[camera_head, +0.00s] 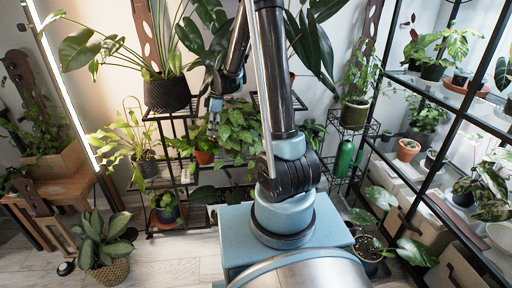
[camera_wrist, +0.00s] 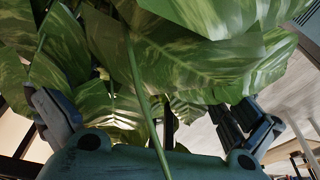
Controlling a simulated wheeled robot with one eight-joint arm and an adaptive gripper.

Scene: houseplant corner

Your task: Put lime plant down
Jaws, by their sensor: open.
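A leafy green plant (camera_head: 238,132) stands on the black tiered stand in the head view, with a terracotta pot (camera_head: 205,157) at its left; I cannot tell if this is the lime plant. A lighter yellow-green plant (camera_head: 122,140) in a dark pot is farther left. My gripper (camera_head: 215,104) is just above the middle plant's leaves. In the wrist view my gripper (camera_wrist: 152,118) is open, its fingers spread wide. Large mottled green leaves (camera_wrist: 190,55) and a stem hang close in front and between the fingers. No pot shows there, and the leaves hide what lies behind.
The black stand (camera_head: 180,192) carries several pots, including a dark basket planter (camera_head: 167,94) left of my gripper. Broad dark leaves (camera_head: 312,50) hang near my arm. A glass-shelved rack (camera_head: 425,90) is at right. Some wooden floor (camera_head: 180,260) is clear at front left.

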